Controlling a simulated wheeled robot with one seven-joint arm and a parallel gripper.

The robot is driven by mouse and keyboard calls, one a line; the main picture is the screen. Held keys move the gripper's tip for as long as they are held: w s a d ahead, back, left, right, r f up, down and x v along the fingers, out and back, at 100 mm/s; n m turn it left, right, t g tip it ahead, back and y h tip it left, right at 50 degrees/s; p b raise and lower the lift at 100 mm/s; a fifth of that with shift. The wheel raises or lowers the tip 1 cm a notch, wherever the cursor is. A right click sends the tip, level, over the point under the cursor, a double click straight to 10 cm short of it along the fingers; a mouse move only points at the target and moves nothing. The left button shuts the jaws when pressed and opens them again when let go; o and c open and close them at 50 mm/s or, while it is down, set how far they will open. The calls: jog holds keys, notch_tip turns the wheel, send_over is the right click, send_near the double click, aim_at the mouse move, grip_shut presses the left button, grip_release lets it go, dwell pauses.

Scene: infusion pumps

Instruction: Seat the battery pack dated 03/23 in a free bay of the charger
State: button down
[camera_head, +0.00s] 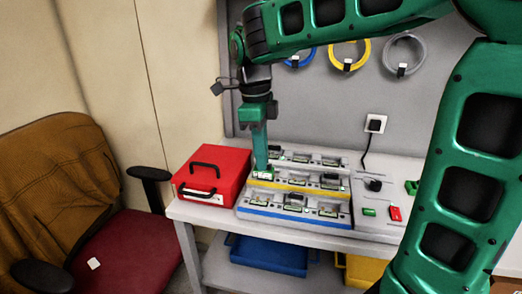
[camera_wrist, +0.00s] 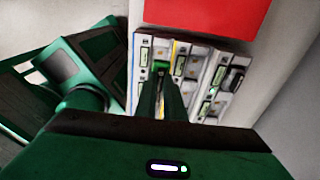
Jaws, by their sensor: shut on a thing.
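My gripper (camera_head: 262,168) points straight down over the left end of the middle row of a bank of bays, which appears to be the charger (camera_head: 245,211). It is shut on a small pack with a green part (camera_head: 264,176), apparently a battery pack. In the wrist view my gripper's fingers (camera_wrist: 161,84) reach down to the bays, with the green part (camera_wrist: 163,66) at their tips. The fingers hide most of the pack, and I cannot tell whether it is seated. Dark packs (camera_head: 296,198) sit in some other bays. No date is readable.
A red case (camera_head: 212,174) with black handles stands close left of the bays. To the right are a panel (camera_head: 372,198) with green and red parts and a black cable. A wall outlet (camera_head: 375,123) and coiled cables (camera_head: 347,55) are behind. A chair (camera_head: 110,225) stands left.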

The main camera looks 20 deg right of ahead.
aim_at(261, 176)
jog(key=shift+s+a+f, duration=0.1)
jog(key=shift+s+f, duration=0.05)
jog(key=shift+f, duration=3.45)
jog(key=shift+f, duration=0.25)
jog(key=c, duration=1.8)
grip_release()
jog(key=shift+o, duration=0.2)
jog(key=shift+r, duration=0.1)
jog(key=shift+r, duration=0.3)
jog(key=r, duration=0.6)
jog(key=a+r, duration=0.1)
jog(key=r, duration=0.3)
jog(key=shift+w, duration=0.35)
jog(key=shift+s+f, duration=0.1)
